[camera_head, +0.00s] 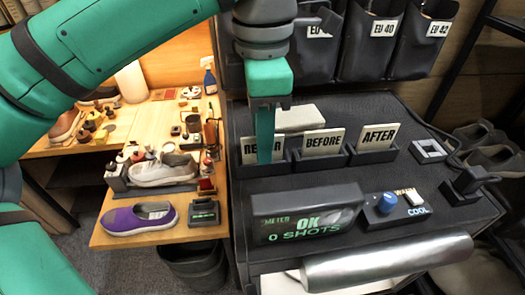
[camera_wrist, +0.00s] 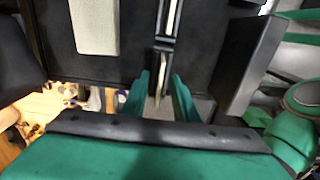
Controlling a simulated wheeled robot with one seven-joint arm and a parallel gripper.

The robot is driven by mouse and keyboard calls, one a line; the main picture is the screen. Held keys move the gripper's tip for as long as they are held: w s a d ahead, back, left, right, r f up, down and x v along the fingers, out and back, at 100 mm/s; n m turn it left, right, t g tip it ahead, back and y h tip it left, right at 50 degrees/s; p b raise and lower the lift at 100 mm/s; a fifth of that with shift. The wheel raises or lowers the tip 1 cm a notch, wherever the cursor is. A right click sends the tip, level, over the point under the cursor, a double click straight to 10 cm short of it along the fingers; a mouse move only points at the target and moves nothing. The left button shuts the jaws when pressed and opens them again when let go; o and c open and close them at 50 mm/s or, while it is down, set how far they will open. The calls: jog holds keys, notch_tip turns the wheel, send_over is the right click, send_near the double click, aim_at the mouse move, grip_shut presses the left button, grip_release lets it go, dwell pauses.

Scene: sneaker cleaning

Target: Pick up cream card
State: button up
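Three cream cards with black lettering stand upright in a row of dark holders in the head view. The left card (camera_head: 249,148) is partly hidden by my finger, and only parts of its word show. The middle card (camera_head: 324,142) reads BEFORE and the right card (camera_head: 378,137) reads AFTER. My gripper (camera_head: 265,150) points down at the left card. In the wrist view, my gripper (camera_wrist: 160,95) is open, with its green fingers on either side of the thin edge of a card (camera_wrist: 159,78). Gaps show between card and fingers.
A pale flat block (camera_head: 300,118) lies behind the cards. In front stand a display (camera_head: 308,213) reading OK and 0 SHOTS, and a panel with a blue knob (camera_head: 386,203). A square frame (camera_head: 429,150) lies right. Shoes and bottles crowd the wooden table (camera_head: 172,239) at left.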

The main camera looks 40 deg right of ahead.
jog(key=shift+f, duration=0.15)
jog(key=shift+d, duration=0.1)
grip_shut()
notch_tip(320, 180, up, 10)
jog(key=shift+f, duration=0.15)
jog(key=shift+s+r, duration=0.1)
jog(key=shift+r, duration=0.1)
dwell(0.4)
